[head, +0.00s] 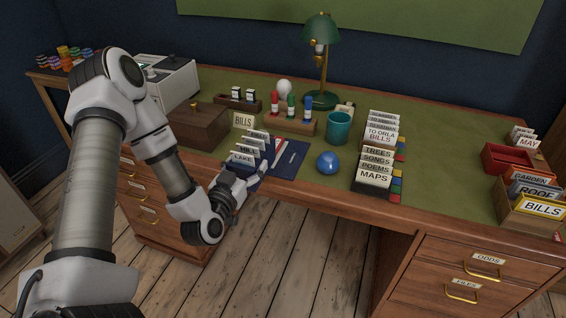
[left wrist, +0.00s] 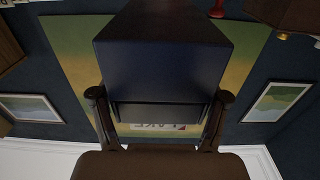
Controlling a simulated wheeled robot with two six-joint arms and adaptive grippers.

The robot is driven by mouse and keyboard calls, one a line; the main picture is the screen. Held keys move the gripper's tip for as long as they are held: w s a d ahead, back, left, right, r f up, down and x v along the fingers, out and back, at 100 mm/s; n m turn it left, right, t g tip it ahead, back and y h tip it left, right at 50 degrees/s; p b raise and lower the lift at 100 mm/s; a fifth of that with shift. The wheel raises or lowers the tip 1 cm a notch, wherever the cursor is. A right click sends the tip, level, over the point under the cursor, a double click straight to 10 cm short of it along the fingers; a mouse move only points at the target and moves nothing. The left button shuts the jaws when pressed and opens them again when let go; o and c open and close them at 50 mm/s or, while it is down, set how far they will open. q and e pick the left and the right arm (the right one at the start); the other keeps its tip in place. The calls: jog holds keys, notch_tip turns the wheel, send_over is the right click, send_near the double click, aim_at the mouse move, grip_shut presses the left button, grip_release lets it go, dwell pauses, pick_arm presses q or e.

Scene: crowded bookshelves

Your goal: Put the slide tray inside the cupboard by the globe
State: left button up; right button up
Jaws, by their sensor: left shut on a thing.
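The slide tray (head: 264,164) is a dark navy block with upright white cards, one reading LAKE, near the desk's front edge in the head view. My left gripper (head: 246,180) reaches it from the front and is shut on it. In the left wrist view, the dark tray (left wrist: 160,62) sits between the two fingers of my left gripper (left wrist: 160,100), with a LAKE label partly seen below. The fingers hide part of the tray, and I cannot tell whether it touches the desk. My right gripper is not in view. I make out no clear globe or cupboard by one.
A brown wooden box (head: 199,128) stands left of the tray. A blue ball (head: 328,162), a teal cup (head: 339,128) and card trays (head: 374,178) stand to the right. A green lamp (head: 321,30) stands behind. Bare desk top (head: 440,150) shows at the right.

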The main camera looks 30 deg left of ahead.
pick_arm(q)
jog(key=shift+w+d+f, duration=0.35)
jog(key=shift+w+f, duration=0.45)
jog(key=shift+w, duration=1.25)
jog(key=shift+w+d+f, duration=0.4)
jog(key=shift+w+f, duration=0.35)
jog(key=shift+w, duration=1.3)
jog(key=shift+w+d+f, duration=0.35)
jog(key=shift+w+f, duration=0.45)
jog(key=shift+w, duration=1.25)
jog(key=shift+s+f+b, duration=0.1)
jog(key=shift+f+b, duration=0.15)
jog(key=shift+b, duration=0.25)
jog(key=o, duration=1.3)
jog(key=shift+c, duration=0.2)
